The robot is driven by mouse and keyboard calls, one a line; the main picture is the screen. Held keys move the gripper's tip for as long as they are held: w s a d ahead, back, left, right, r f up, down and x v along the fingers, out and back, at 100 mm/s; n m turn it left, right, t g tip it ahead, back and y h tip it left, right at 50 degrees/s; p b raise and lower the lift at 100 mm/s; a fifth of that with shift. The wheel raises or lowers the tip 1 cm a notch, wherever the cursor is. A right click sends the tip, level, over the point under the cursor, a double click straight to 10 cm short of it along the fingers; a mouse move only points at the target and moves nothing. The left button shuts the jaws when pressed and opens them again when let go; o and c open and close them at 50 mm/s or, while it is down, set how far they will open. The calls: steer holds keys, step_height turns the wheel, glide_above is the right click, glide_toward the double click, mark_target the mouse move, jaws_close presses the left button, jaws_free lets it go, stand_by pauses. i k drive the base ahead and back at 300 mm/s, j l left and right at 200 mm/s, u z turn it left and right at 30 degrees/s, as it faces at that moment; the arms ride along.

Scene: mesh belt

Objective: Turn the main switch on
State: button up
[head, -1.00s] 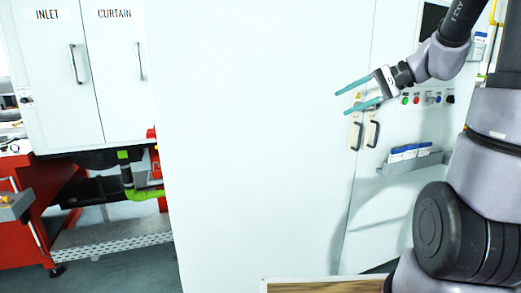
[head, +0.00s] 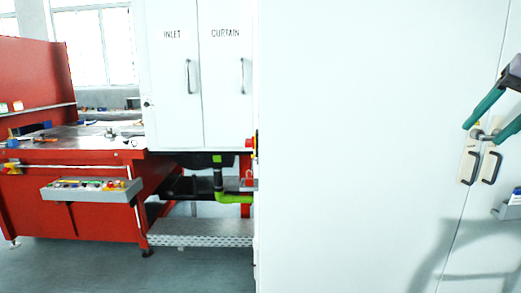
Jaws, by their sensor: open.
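I cannot clearly make out a main switch. A small red and yellow fitting (head: 251,147) shows at the right edge of the INLET and CURTAIN cabinet (head: 203,120), partly cut off by the large white panel. A yellow and red fitting (head: 12,168) sits on the left end of the red bench. Both are too small to tell what they are. My gripper (head: 481,135) is at the right edge, its two teal fingers apart and empty. It appears in front of the white cabinet doors, near their dark handles (head: 470,167), far from both fittings.
The large white panel (head: 350,150) fills the middle and right. The red bench (head: 95,210) carries a grey tray (head: 92,190) of small coloured parts on its front. A green pipe (head: 232,198) runs under the cabinet. Open grey floor (head: 120,270) lies at lower left.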

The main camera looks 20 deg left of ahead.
mark_target(250, 142)
steer(key=j+u, duration=0.2)
steer(key=j, duration=0.25)
steer(key=i+j+u, duration=0.2)
steer(key=j, duration=0.25)
steer(key=j+u, duration=0.2)
steer(key=j, duration=0.25)
